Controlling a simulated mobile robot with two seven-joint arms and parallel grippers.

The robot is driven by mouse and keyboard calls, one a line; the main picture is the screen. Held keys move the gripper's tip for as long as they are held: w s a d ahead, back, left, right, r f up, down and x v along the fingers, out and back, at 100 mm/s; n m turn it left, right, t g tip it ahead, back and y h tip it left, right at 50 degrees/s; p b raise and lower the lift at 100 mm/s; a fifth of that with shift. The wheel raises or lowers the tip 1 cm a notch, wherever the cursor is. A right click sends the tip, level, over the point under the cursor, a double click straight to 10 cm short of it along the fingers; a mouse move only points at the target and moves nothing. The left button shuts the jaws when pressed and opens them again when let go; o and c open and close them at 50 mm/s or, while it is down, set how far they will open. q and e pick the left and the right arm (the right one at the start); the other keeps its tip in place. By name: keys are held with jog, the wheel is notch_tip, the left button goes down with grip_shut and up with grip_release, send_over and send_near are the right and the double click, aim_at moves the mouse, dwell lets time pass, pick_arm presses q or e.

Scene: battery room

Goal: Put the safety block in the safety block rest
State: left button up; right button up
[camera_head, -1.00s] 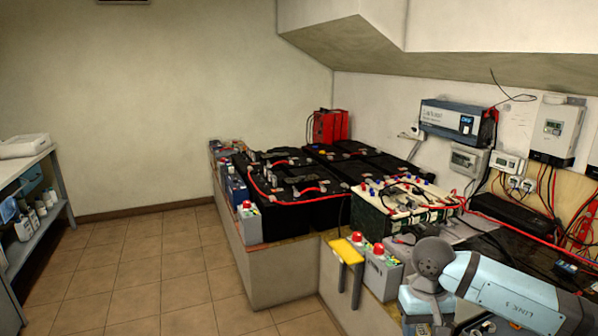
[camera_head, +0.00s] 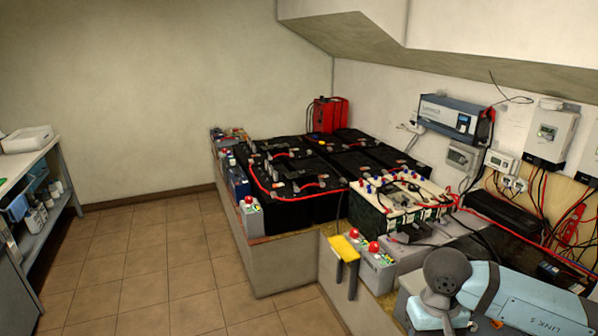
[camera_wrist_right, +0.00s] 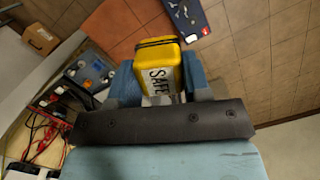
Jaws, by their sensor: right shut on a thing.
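The safety block (camera_wrist_right: 158,68) is yellow with a pale label reading "SAFE" and a dark band across its far end. In the right wrist view it sits between the blue fingers of my right gripper (camera_wrist_right: 160,85), which is shut on it. The tiled floor shows beyond. In the head view my right arm is at the lower right, and its gripper and the block are not visible. A yellow bracket with two dark prongs (camera_head: 345,248) hangs at the ledge's edge; I cannot tell whether it is the safety block rest. My left gripper is not in view.
Black batteries (camera_head: 300,215) with red cables cover the ledge. A grey battery (camera_head: 378,268) with red caps stands beside the bracket. A shelf (camera_head: 45,235) with bottles stands at the left. The tiled floor (camera_head: 165,255) between is clear.

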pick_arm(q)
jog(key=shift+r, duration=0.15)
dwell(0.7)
pick_arm(e)
jog(key=shift+f, duration=0.1)
jog(key=w+d+f+m+b, duration=0.3)
jog(key=f+m+b, duration=0.1)
jog(key=f+b, duration=0.3)
jog(key=w+d+f+m+y+b, duration=0.1)
jog(key=w+d+f+m+b, duration=0.2)
jog(key=w+f+m+b, duration=0.25)
jog(key=w+d+f+m+b, duration=0.2)
jog(key=d+f+m+b, duration=0.2)
jog(key=f+b, duration=0.4)
jog(key=shift+t, duration=0.4)
jog(key=f, duration=0.4)
jog(key=f+b, duration=0.1)
jog(key=f, duration=0.9)
jog(key=shift+s+a+f, duration=0.1)
jog(key=shift+s+f, duration=0.15)
pick_arm(q)
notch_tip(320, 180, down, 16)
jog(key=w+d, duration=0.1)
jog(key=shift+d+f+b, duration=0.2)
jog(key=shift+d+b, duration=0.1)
jog(key=shift+b, duration=0.15)
pick_arm(e)
jog(key=shift+f, duration=2.15)
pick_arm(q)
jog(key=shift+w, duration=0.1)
